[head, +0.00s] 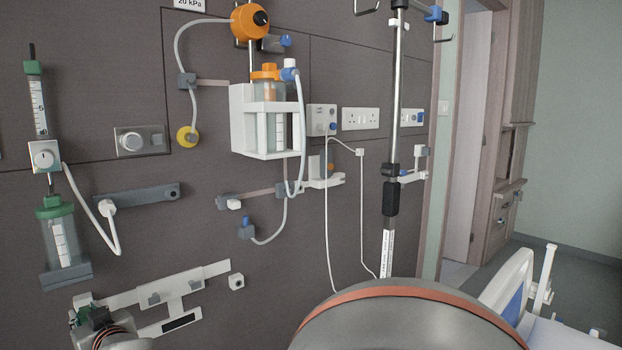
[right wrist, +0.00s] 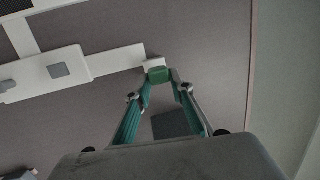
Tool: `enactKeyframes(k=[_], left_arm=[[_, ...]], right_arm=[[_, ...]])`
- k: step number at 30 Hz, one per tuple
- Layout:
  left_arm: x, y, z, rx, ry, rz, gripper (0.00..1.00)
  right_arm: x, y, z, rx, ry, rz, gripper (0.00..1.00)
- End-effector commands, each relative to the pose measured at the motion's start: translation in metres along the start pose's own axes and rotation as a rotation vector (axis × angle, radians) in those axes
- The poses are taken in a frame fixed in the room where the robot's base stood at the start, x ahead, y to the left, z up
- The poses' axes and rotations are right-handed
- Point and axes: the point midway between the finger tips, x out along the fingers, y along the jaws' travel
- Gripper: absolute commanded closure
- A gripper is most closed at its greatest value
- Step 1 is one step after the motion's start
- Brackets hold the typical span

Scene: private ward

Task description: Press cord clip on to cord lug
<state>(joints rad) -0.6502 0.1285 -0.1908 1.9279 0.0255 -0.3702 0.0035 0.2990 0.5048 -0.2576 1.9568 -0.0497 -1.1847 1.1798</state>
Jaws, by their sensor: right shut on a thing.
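My right gripper (head: 94,317) is at the lower left of the head view, close to the wall. In the right wrist view its fingertips (right wrist: 160,75) are shut on a small green block (right wrist: 159,75), which I take for the cord clip. A small white piece (right wrist: 154,62), possibly the cord lug, sits at the end of a white wall bar, right beside the block. In the head view this white piece (head: 82,300) is just above the gripper. I cannot tell whether block and piece touch. My left gripper is not in view.
A white wall plate (head: 165,290) with grey squares lies right of the gripper. A green-capped canister (head: 62,240) on a dark bracket (head: 66,278) hangs above it. A pole (head: 393,130) and a bed (head: 520,290) stand at right.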

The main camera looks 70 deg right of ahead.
Motion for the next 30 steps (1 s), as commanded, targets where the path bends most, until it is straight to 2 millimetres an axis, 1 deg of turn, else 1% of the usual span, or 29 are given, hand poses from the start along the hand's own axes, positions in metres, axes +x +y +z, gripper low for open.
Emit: enactKeyframes(k=[5, 13, 21, 30], left_arm=[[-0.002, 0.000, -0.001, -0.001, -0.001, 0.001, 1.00], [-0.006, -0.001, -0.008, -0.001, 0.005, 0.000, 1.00], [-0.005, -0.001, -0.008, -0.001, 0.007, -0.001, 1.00], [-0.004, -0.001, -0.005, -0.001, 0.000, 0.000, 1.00]], right_arm=[[-0.004, -0.002, 0.000, 0.001, 0.001, -0.002, 1.00], [-0.028, -0.005, 0.004, 0.002, -0.001, -0.001, 1.00], [-0.048, -0.009, 0.007, 0.000, 0.000, -0.001, 1.00], [-0.050, -0.009, 0.007, -0.001, 0.001, 0.000, 1.00]])
